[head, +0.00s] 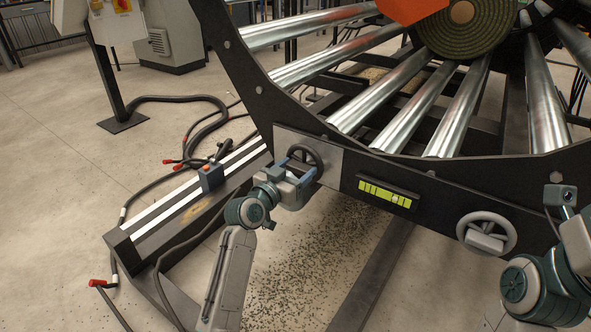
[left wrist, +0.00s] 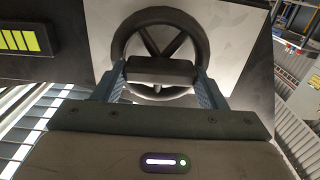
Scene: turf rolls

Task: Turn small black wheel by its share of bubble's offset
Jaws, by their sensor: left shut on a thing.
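The small black wheel (head: 304,158) is mounted on a light grey plate on the black side frame. My left gripper (head: 296,172) is shut on the wheel's dark block; in the left wrist view its blue fingers (left wrist: 162,88) stand on either side of that block (left wrist: 160,70), with the black rim (left wrist: 160,16) behind. The level (head: 388,193) with yellow-green bars is to the right; a pale mark, likely the bubble, appears right of its middle. Its end shows in the left wrist view (left wrist: 20,40). My right gripper (head: 564,196) is at the right edge, its fingers unclear.
A larger grey wheel (head: 487,233) is on the frame, left of my right arm. Shiny rollers (head: 385,88) and a green turf roll (head: 464,22) are above. Black hoses (head: 190,150) lie on the floor at left. Dark crumbs (head: 320,260) cover the floor below the frame.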

